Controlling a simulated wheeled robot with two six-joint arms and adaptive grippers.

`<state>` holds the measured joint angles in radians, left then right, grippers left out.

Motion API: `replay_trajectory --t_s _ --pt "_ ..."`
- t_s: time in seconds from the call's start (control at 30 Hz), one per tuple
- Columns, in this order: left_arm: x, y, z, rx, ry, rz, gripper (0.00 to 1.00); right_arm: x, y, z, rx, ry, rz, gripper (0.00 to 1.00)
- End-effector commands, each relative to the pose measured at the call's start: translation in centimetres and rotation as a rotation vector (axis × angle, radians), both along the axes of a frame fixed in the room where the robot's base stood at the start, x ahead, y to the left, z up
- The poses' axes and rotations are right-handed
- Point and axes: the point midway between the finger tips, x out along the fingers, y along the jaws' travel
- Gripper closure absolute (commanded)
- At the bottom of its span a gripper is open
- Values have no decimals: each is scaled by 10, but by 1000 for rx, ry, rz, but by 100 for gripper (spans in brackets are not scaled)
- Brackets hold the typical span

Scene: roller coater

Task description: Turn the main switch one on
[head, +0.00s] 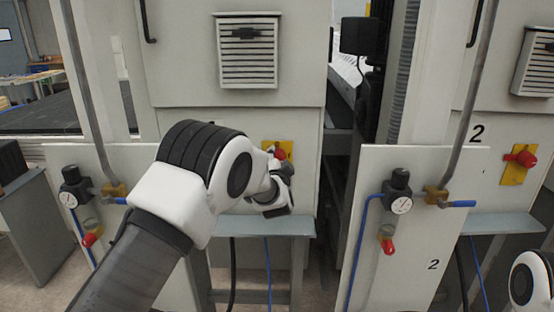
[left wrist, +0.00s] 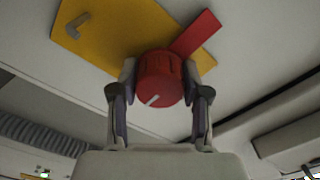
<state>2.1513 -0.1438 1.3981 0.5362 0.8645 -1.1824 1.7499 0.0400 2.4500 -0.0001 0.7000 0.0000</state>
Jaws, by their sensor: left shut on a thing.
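Main switch one is a red rotary knob (head: 280,153) on a yellow plate (head: 268,146) on the grey cabinet front, left of centre in the head view. In the left wrist view the red knob (left wrist: 160,78) sits between my fingers, with a red lever part reaching up right over the yellow plate (left wrist: 120,30). A pale mark shows on the knob's face. My left gripper (head: 283,172) is at the switch; in the left wrist view its two fingers (left wrist: 160,90) are closed on the knob's sides. In the head view my left wrist hides part of the plate. My right gripper is not in view.
A second red switch (head: 521,158) on a yellow plate is at the right, by a label "2". Pressure regulators with gauges (head: 402,204) and (head: 70,198) stand on panels either side. A grey ledge (head: 262,226) runs below the switch. A vented cover (head: 248,55) is above.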

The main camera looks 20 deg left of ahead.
Motion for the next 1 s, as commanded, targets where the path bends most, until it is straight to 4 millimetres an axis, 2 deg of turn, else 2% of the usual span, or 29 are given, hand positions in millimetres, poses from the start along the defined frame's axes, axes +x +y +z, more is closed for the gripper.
replay_trajectory --t_s 0.47,0.5,0.53,0.87,1.0 --pt "0 0 0 15 4 -1 88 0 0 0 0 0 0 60" --pt "0 0 0 15 4 -1 39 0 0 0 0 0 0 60" --pt "0 0 0 15 4 -1 29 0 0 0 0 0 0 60" --pt "-1 0 0 13 4 0 28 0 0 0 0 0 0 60" --pt "-15 -5 1 14 4 -1 28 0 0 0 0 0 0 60"
